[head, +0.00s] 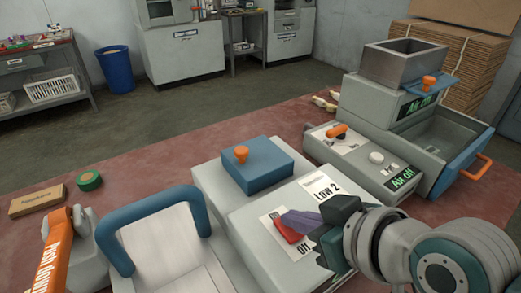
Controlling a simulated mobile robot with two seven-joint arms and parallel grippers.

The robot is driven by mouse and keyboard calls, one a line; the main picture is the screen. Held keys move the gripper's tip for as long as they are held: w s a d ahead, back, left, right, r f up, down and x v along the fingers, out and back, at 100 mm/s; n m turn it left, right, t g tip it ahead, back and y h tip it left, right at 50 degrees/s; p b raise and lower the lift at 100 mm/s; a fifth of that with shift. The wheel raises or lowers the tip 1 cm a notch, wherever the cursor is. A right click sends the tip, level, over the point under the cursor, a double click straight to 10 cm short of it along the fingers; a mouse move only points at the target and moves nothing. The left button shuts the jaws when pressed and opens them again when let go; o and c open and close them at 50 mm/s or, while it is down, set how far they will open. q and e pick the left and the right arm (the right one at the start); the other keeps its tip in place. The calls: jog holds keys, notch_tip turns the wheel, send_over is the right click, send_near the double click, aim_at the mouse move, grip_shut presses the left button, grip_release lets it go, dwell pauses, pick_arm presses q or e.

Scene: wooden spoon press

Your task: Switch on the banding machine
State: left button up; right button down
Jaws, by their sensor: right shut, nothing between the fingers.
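A pale grey machine (238,212) stands at the front centre of the red-brown table. A red switch (286,232) shows by the "Off" label, partly hidden by my right gripper (298,222). My right gripper comes in from the lower right and is shut, with its dark purple fingers at the red switch. I cannot tell whether they touch it. My left gripper is not in view.
A blue block with an orange knob (241,154) sits on the machine. A blue U-shaped handle (150,207) and an orange "Pull down" lever (57,250) stand left. A cardboard box (37,200) and green tape (89,180) lie left.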

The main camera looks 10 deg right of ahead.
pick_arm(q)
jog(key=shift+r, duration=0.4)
pick_arm(e)
jog(key=shift+w+f, duration=0.1)
jog(key=shift+w, duration=0.15)
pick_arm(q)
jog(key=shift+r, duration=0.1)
pick_arm(e)
jog(key=shift+w+a+r, duration=0.3)
jog(key=shift+w, duration=0.25)
jog(key=shift+r, duration=0.2)
notch_tip(320, 180, up, 5)
jog(key=p, duration=0.5)
jog(key=shift+w, duration=0.1)
pick_arm(q)
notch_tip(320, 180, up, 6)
jog(key=p, duration=0.1)
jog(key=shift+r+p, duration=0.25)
jog(key=shift+p, duration=0.05)
pick_arm(e)
jog(key=w+r+v, duration=0.1)
jog(key=v, duration=0.7)
jog(key=shift+a+r, duration=0.2)
jog(key=shift+r, duration=0.2)
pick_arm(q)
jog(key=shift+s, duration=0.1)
pick_arm(e)
jog(key=shift+s, duration=0.1)
